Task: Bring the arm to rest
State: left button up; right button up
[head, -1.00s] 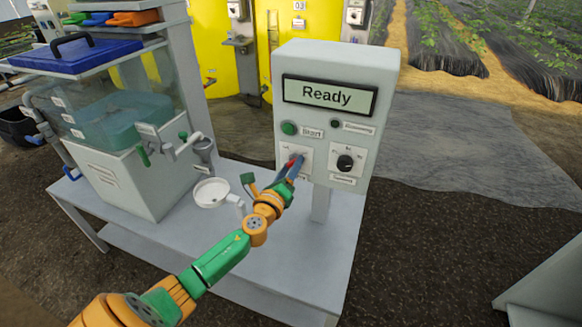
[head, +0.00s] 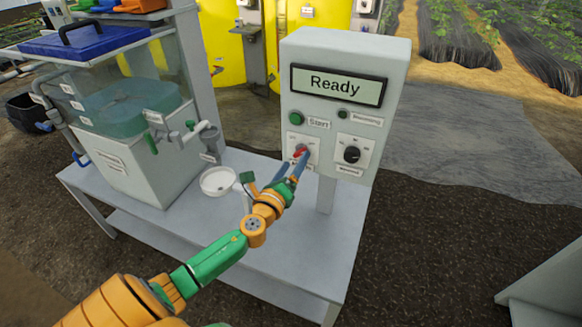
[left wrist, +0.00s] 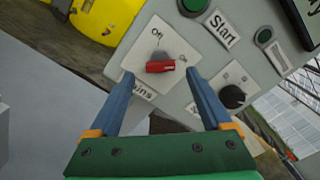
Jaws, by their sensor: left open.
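My left gripper (head: 291,170) reaches up from the lower left to the grey control box (head: 386,60). In the left wrist view its two blue fingers (left wrist: 156,95) stand wide apart with nothing between their tips. The red-handled switch (left wrist: 160,66) on a white plate lies just beyond the fingertips, and the fingers look clear of it. The display (head: 338,85) reads "Ready". My right gripper is not seen.
A green Start button (head: 296,118) and a black knob (head: 352,155) are on the same box face. A clear tank (head: 120,110) with taps and a round white dish (head: 219,180) are left of my arm on the grey table (head: 180,225). Open ground lies right.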

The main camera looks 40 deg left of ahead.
pick_arm(q)
jog(key=v, duration=0.4)
